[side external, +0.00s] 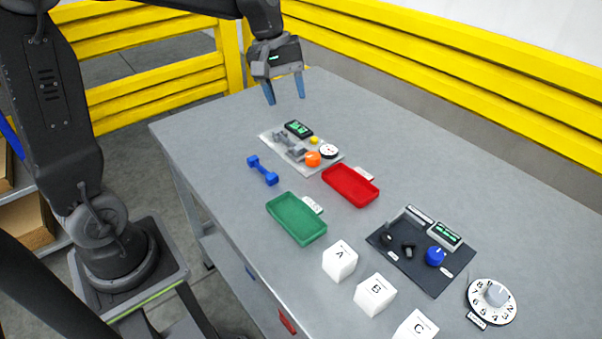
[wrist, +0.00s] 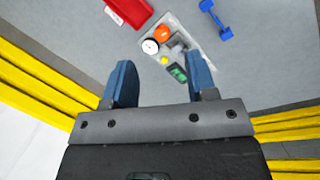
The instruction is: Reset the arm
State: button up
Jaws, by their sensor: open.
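My gripper (side external: 284,89) hangs above the far end of the grey table (side external: 225,130) in the side view, with its two blue fingers apart and nothing between them. It also shows in the wrist view (wrist: 160,82), open and empty. The fingers are clear of the table and point down toward it. The light grey panel (side external: 277,148) with a small display, an orange knob (side external: 312,159) and a white dial (side external: 329,151) lies in front of the gripper. In the wrist view one finger partly covers that panel.
A blue dumbbell-shaped part (side external: 262,171), a red tray (side external: 351,186) and a green tray (side external: 296,219) lie mid-table. White blocks A (side external: 340,260), B (side external: 375,294) and C (side external: 416,326), a dark panel (side external: 420,264) and a numbered dial (side external: 491,302) are nearer. Yellow rails (side external: 450,70) border the back.

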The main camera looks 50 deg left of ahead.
jog(key=s+d+m+t+y, duration=0.1)
jog(key=s+d+m+t, duration=0.1)
jog(key=s+m, duration=0.3)
jog(key=s+d+m+t+y, duration=0.1)
jog(key=s+d+m, duration=0.3)
jog(key=s, duration=0.9)
jog(key=shift+s+d+r+m+t, duration=0.2)
jog(key=shift+s+m+t, duration=0.25)
jog(key=shift+m, duration=0.45)
jog(key=shift+w, duration=0.1)
